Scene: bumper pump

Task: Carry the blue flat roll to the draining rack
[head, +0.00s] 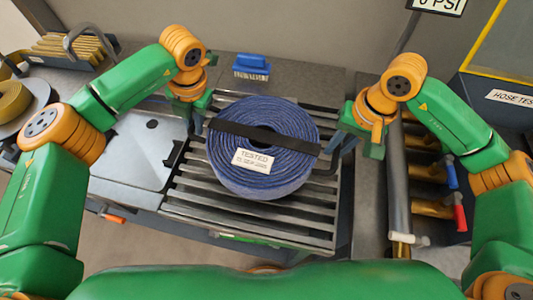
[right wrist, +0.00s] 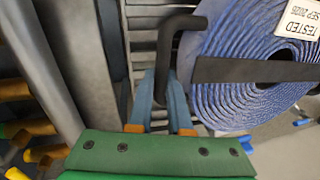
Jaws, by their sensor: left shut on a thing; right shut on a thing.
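The blue flat roll (head: 262,175) is a wide coiled hose with a black strap across it and a white "TESTED" label. It lies flat over the slatted draining rack (head: 200,205); I cannot tell whether it touches the slats. My right gripper (head: 334,152) is at the roll's right side, shut on the strap's black handle (right wrist: 172,45), which shows in the right wrist view beside the roll (right wrist: 245,95). My left gripper (head: 203,122) is at the roll's left edge, shut at the other strap end; its fingers are partly hidden.
A blue brush (head: 251,66) stands behind the rack. A grey metal surface (head: 135,150) adjoins the rack on the left. A grey pipe (head: 398,190) and brass fittings with red and blue levers (head: 459,218) are on the right. A yellow roll (head: 12,100) is at far left.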

